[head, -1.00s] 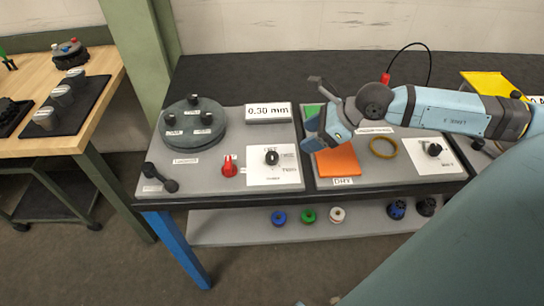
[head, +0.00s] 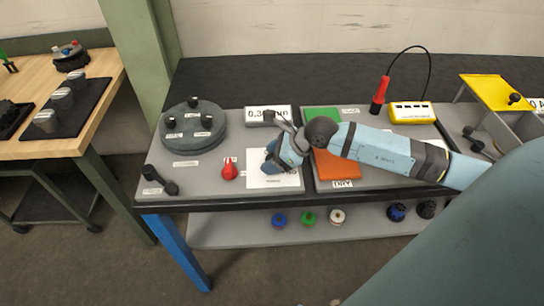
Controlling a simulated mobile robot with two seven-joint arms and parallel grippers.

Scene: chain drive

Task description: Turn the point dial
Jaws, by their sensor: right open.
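The white dial plate (head: 262,182) lies at the front of the grey panel, left of the orange pad. Its black knob, seen earlier in the plate's middle, is now hidden behind my right gripper (head: 271,163). The right gripper is open and points down over the plate, its fingers at or just above the knob. Whether the fingers touch the knob cannot be told. The plate's lettering is mostly covered. My left gripper is not in view.
A red knob (head: 230,170) stands just left of the plate. A dark round turntable (head: 193,128) with black knobs is behind it. A display box (head: 262,115) is at the back. An orange pad (head: 338,165) and green pad (head: 322,115) lie right. A black handle (head: 160,180) is front left.

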